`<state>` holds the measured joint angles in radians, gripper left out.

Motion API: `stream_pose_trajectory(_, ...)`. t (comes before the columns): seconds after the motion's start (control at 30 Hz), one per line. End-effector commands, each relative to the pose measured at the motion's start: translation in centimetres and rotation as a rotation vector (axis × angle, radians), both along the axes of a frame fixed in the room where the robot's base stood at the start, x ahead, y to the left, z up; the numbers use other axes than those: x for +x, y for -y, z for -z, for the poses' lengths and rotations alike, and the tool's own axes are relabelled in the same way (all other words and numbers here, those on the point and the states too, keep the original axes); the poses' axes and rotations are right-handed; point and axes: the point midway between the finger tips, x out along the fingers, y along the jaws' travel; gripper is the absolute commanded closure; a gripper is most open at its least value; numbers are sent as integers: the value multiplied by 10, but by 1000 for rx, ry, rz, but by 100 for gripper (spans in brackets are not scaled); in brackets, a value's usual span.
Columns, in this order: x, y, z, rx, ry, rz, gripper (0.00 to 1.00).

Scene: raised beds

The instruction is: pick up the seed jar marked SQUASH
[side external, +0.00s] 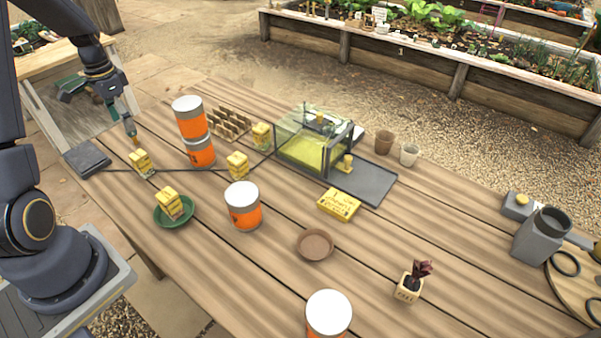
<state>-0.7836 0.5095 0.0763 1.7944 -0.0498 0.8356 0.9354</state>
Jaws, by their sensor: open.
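Several orange jars with white lids stand on the wooden table. One jar (190,122) is stacked on another (200,152) at the left, one (244,207) stands near the middle, and one (328,316) is at the front edge. Their markings are too small to read, so I cannot tell which says SQUASH. My gripper (133,139) points down at the table's left end, left of the stacked pair. It is open, just above a small yellow block-like item (141,163); I cannot tell if they touch.
Yellow items stand at the middle (237,165) and on a green saucer (175,217). A clear case (310,140) on a dark tray (375,186) stands behind. A yellow box (339,204), brown dish (315,245) and small plant pot (408,288) lie right. A dark cable crosses the left.

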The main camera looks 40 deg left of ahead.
Motion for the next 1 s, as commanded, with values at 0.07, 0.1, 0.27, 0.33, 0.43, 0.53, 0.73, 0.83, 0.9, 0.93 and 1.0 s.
stream_pose_trajectory(0.07,-6,-4,8,-7,-5,-18,28)
stream_pose_trajectory(0.1,-7,-4,14,-7,-5,-20,28)
stream_pose_trajectory(0.27,-7,-3,49,-9,-7,-18,28)
stream_pose_trajectory(0.33,-7,-3,66,-9,-6,-18,28)
stream_pose_trajectory(0.43,-6,-3,89,-8,-6,-17,28)
stream_pose_trajectory(0.53,-6,-3,105,-6,-5,-17,28)
stream_pose_trajectory(0.73,-5,-3,120,-4,-3,-18,28)
stream_pose_trajectory(0.83,-3,-4,133,-5,-4,-18,28)
stream_pose_trajectory(0.9,-2,-4,145,-6,-5,-17,28)
stream_pose_trajectory(0.93,-1,-4,150,-6,-5,-16,28)
stream_pose_trajectory(1.0,-1,-5,159,-6,-4,-16,28)
